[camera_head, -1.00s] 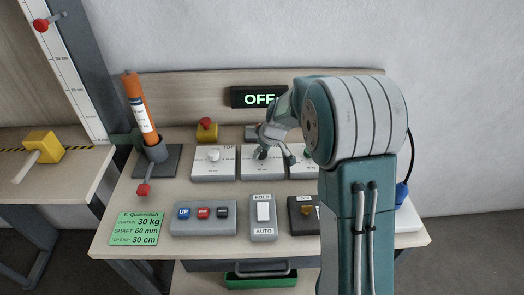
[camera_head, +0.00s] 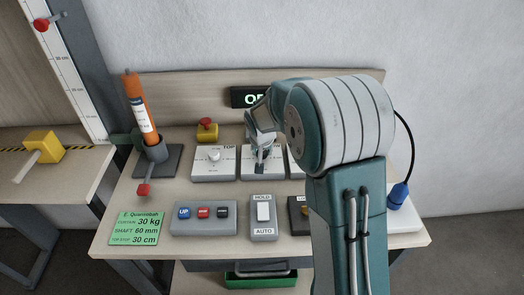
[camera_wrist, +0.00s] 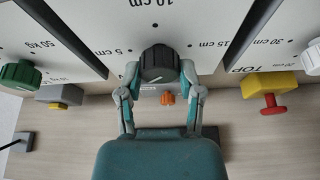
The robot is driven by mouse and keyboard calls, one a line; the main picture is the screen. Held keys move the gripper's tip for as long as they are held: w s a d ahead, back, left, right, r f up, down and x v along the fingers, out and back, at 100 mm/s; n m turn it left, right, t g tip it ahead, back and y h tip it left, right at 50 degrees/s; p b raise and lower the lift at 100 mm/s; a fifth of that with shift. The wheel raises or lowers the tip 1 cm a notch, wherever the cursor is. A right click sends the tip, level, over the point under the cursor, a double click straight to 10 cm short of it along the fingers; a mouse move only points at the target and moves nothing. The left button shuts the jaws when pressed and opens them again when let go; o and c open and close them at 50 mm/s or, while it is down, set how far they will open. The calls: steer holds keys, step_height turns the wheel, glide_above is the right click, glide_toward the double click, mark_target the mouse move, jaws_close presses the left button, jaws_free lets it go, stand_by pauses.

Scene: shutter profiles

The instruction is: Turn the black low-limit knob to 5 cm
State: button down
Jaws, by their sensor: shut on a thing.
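The black low-limit knob (camera_wrist: 157,62) sits on a white scale panel (camera_wrist: 110,28) in the wrist view. Printed marks around it read 5 cm to its left, 10 cm above and 15 cm to its right. My gripper (camera_wrist: 158,74) has one finger on each side of the knob and is shut on it. The knob's pointer direction cannot be made out clearly. In the head view my gripper (camera_head: 262,158) is over the middle panel and largely hides the knob.
A white TOP knob (camera_head: 214,156) is on the left panel. A green knob (camera_wrist: 20,73) is on the other neighbouring panel. A red mushroom button on a yellow box (camera_head: 207,130) stands behind. Push buttons and a HOLD/AUTO switch (camera_head: 264,212) lie in front.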

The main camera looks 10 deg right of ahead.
steer(key=m+h, duration=0.1)
steer(key=m, duration=0.3)
steer(key=shift+a+f+g, duration=0.1)
steer(key=shift+f+g, duration=0.05)
steer(key=shift+g, duration=0.25)
steer(key=shift+m+g+h, duration=0.6)
steer(key=shift+m+h, duration=0.1)
steer(key=shift+m, duration=1.3)
steer(key=shift+c, duration=1.3)
jaws_free()
steer(key=shift+a, duration=0.1)
